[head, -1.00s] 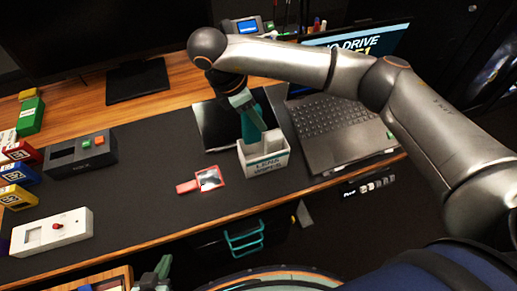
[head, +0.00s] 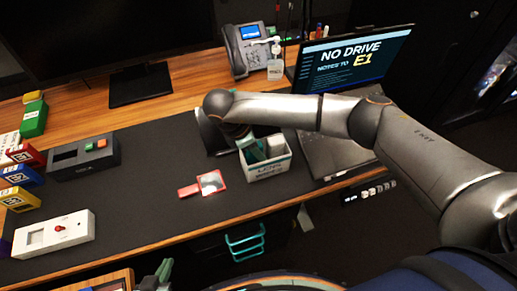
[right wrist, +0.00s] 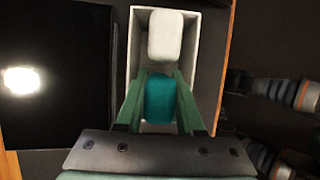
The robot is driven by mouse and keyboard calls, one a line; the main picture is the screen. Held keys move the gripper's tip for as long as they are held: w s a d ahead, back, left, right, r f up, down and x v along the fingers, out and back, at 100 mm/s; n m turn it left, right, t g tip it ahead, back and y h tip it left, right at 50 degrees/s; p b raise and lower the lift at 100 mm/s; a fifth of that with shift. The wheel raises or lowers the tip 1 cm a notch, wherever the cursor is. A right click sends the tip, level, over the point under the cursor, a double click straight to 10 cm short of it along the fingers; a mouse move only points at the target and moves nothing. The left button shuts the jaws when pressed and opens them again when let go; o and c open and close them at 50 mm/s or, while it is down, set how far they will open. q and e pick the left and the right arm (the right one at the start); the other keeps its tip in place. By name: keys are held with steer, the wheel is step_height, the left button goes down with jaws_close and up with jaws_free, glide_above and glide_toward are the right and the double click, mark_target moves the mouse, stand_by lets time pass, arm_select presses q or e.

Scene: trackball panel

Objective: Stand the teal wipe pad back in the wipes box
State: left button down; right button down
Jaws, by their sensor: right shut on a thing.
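The white wipes box (head: 269,169) with teal lettering stands upright on the dark desk mat, just left of the laptop. A pale pad (right wrist: 172,38) stands in its far part in the right wrist view. My right gripper (right wrist: 160,84) reaches down at the box, its green fingers shut on the teal wipe pad (right wrist: 158,100).
A red-framed card (head: 210,182) lies left of the box. The laptop (head: 350,55) stands right of it, and a desk phone (head: 248,48) and small bottle (head: 275,68) behind. A white switch box (head: 55,232) and dark panel (head: 83,157) are at left.

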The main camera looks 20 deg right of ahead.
steer(key=shift+f, duration=0.1)
steer(key=c, duration=0.8)
jaws_free()
steer(key=shift+r, duration=0.2)
steer(key=b+v, duration=0.1)
steer(key=v, duration=1.1)
